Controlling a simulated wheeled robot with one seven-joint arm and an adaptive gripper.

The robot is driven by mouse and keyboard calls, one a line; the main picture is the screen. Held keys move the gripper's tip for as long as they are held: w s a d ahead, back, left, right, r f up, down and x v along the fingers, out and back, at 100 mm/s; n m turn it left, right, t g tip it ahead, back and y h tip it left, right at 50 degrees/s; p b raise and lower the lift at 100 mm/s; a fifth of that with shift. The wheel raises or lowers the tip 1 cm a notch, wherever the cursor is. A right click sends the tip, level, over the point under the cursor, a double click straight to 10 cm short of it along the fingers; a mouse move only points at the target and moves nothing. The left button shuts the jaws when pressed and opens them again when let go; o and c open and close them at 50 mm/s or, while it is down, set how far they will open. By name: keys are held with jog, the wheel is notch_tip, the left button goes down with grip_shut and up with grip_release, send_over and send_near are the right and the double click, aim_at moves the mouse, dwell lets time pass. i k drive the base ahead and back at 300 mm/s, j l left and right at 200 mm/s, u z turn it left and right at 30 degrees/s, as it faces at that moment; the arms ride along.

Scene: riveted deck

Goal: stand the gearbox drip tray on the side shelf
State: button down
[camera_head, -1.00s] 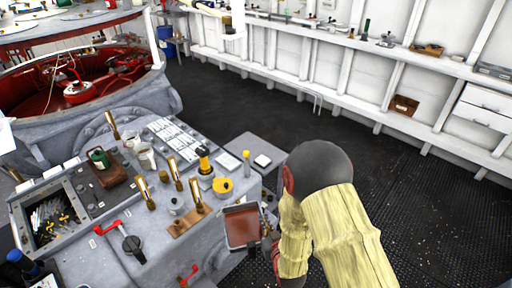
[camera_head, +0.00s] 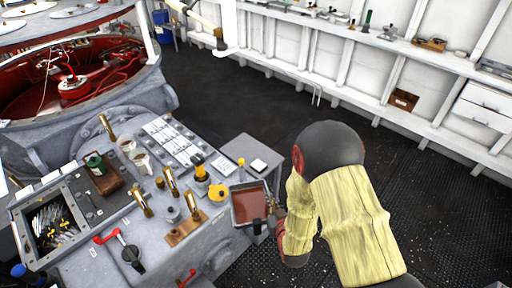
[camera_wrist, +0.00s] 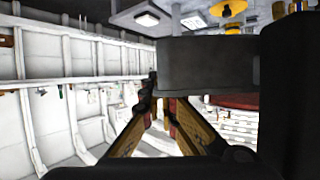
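The gearbox drip tray (camera_head: 250,205) is a shallow square tray with a dark grey rim and a red-brown inside. My gripper (camera_head: 274,211) is shut on its right edge and holds it up beside the grey machine. In the wrist view the tray (camera_wrist: 205,65) shows as a dark wall above my gripper's fingers (camera_wrist: 166,103). The small grey side shelf (camera_head: 238,149) lies just beyond the tray in the head view. It also shows at the top of the wrist view (camera_wrist: 128,17). The tray hides its near part in the head view.
A white square item (camera_head: 259,165) and a yellow-topped post (camera_head: 241,168) are on the shelf area. A yellow round part (camera_head: 217,192) and brass levers (camera_head: 170,180) stand on the machine at left. The dark floor (camera_head: 240,105) behind is clear.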

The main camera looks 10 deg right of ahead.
aim_at(243, 146)
jog(key=i+l+z, duration=0.1)
jog(key=i+z, duration=0.15)
jog(key=i, duration=0.75)
jog(key=i+j+z, duration=0.15)
jog(key=i+j, duration=0.3)
